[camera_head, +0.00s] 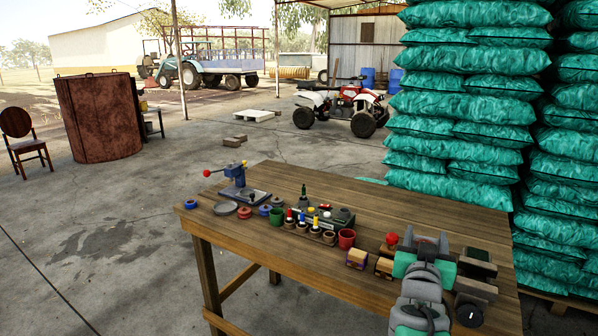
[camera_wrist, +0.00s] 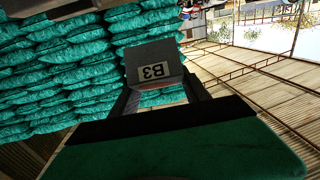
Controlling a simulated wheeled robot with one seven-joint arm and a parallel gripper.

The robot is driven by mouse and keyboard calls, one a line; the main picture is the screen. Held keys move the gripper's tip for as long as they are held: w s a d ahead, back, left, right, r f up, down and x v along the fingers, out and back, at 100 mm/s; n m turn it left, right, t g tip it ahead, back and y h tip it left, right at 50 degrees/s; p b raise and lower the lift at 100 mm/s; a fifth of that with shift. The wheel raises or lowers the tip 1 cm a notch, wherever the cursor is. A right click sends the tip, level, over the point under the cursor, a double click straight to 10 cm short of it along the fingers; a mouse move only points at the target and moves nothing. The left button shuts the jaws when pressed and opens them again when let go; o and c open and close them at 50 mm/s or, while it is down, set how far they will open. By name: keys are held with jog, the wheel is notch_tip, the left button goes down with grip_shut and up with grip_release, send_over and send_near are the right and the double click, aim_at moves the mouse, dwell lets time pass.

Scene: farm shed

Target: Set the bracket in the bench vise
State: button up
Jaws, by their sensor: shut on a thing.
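My gripper (camera_head: 427,246) is raised over the right part of the workbench, shut on a grey bracket. In the wrist view the bracket (camera_wrist: 158,54) stands out beyond the fingers (camera_wrist: 158,88), with an upside-down "B3" label facing the camera. In the head view the bracket is hard to tell apart from the grey fingers. A dark grey and green thing with block-like parts and a black round end (camera_head: 470,310), perhaps the bench vise, sits just right of my gripper. My arm partly hides it.
A red knob (camera_head: 392,239) is close left of my gripper. Stacked teal sacks (camera_head: 465,100) stand behind the bench.

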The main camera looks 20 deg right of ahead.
jog(key=w+a+f+n+t+y, duration=0.1)
jog(key=w+a+f+n+y, duration=0.3)
jog(key=a, duration=0.6)
jog(key=w+a+f+n+t+y, duration=0.15)
jog(key=a+f+y, duration=0.35)
jog(key=a, duration=0.5)
jog(key=w+a+f+n+t+y, duration=0.25)
jog(key=a+f, duration=0.35)
jog(key=a, duration=0.4)
jog(key=s+d+r+m+g+h, duration=0.1)
jog(key=s+d+r+m+h, duration=0.1)
jog(key=d, duration=0.7)
jog(key=s+d+r+m+g+h, duration=0.2)
jog(key=d+r+h, duration=0.3)
jog(key=d+r, duration=0.2)
jog(key=s+d+r+m+g+h, duration=0.1)
jog(key=d+r, duration=0.4)
jog(key=d, duration=0.6)
jog(key=shift+s+d+m+h, duration=0.2)
jog(key=shift+s+m+h, duration=0.15)
jog(key=shift+m+h, duration=0.3)
jog(key=shift+s+d+m+h, duration=0.25)
jog(key=shift+m+h, duration=0.2)
jog(key=shift+h, duration=0.25)
jog(key=s+d+r+m+g+h, duration=0.2)
jog(key=s+d+r, duration=0.1)
jog(key=s+d, duration=0.2)
jog(key=shift+s+d+r+g+h, duration=0.3)
jog(key=shift+s+d+g, duration=0.1)
jog(key=shift+d, duration=0.2)
